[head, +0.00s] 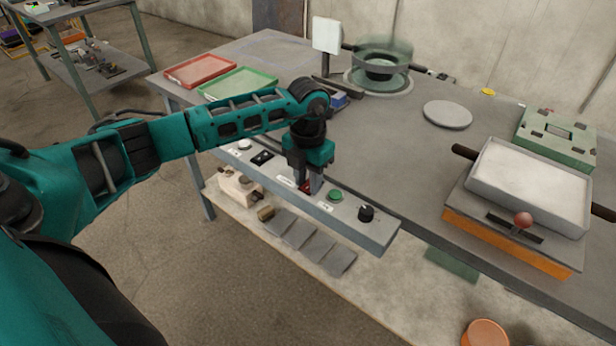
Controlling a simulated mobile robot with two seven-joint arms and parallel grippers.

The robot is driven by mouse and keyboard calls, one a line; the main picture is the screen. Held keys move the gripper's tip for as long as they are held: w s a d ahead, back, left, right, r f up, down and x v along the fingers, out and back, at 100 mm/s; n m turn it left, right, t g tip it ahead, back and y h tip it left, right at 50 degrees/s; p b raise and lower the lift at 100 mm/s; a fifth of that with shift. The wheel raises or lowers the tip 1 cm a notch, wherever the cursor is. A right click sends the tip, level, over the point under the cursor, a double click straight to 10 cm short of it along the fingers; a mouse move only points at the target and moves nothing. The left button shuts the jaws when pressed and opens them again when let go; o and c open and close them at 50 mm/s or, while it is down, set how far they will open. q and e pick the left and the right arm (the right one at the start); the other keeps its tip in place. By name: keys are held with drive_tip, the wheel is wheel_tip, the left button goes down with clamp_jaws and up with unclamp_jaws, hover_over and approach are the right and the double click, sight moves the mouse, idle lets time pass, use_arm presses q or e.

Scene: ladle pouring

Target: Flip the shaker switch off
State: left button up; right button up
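A grey control panel (300,196) runs along the table's front edge. On it are a white knob (245,144), a black rocker switch (262,157), a red control (305,187), a green button (335,195) and a black knob (366,212). The labels are too small to read, so I cannot tell which control is the shaker switch. My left gripper (311,184) points down at the red control and partly hides it; contact and finger opening are unclear. A round sieve-like device (382,62) at the back looks blurred. My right gripper is out of view.
Red (200,70) and green (238,84) trays lie at the back left. A grey disc (447,114) lies behind the panel. A white-filled tray (530,180) on an orange-edged base stands at right, near a green box (556,138). The table's middle is clear.

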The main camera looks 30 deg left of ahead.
use_arm(q)
clamp_jaws()
drive_tip(key=shift+w+g, duration=0.35)
drive_tip(key=shift+g, duration=0.65)
drive_tip(key=shift+r+g+b, duration=0.1)
drive_tip(key=shift+g+b, duration=0.2)
drive_tip(key=shift+g, duration=0.1)
drive_tip(key=shift+o, duration=2.3)
unclamp_jaws()
drive_tip(key=v, duration=1.3)
drive_tip(key=shift+d, duration=0.15)
drive_tip(key=shift+w, duration=0.15)
